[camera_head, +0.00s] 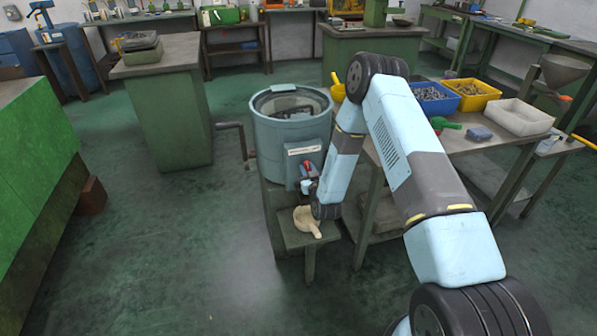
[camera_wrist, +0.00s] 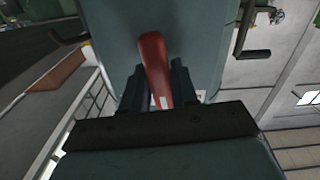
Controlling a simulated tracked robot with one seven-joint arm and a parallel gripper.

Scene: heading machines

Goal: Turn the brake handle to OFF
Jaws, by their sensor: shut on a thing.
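The brake handle (camera_head: 308,168) is a small red lever on the front of a grey-blue drum machine (camera_head: 272,135), just below a white label plate (camera_head: 304,150). The label's words are too small to read. In the wrist view the red handle (camera_wrist: 154,64) runs between the two dark fingers of my gripper (camera_wrist: 163,86), tilted a little with its far end to the left. My gripper is shut on the handle. In the head view my gripper (camera_head: 307,184) is small and partly hidden by my wrist.
A low stand (camera_head: 290,240) with a beige scoop-like thing (camera_head: 306,219) is just below my wrist. A workbench (camera_head: 470,146) with blue, yellow and white bins stands to the right. A pipe (camera_head: 240,127) leaves the drum's left side. Floor at left front is clear.

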